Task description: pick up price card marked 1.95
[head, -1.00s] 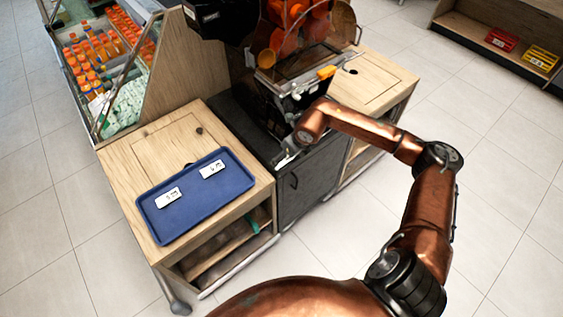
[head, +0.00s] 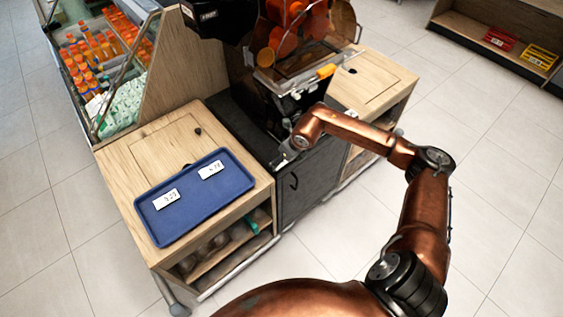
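Two small white price cards lie apart on a blue tray (head: 205,213) on the wooden counter at the left. One card (head: 166,199) is at the tray's left, the other card (head: 211,170) is nearer its back right. Their dark digits are too small to read surely, so I cannot tell which is marked 1.95. My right arm reaches in from the right, and its gripper (head: 284,161) is small and partly hidden in front of the juicer's dark cabinet, to the right of the tray and apart from the cards. Its fingers are unclear. My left gripper is out of view.
A chilled case of bottles (head: 100,60) is at the back left. A second wooden counter (head: 375,80) is right of the juicer. Open tiled floor lies at the front left and right.

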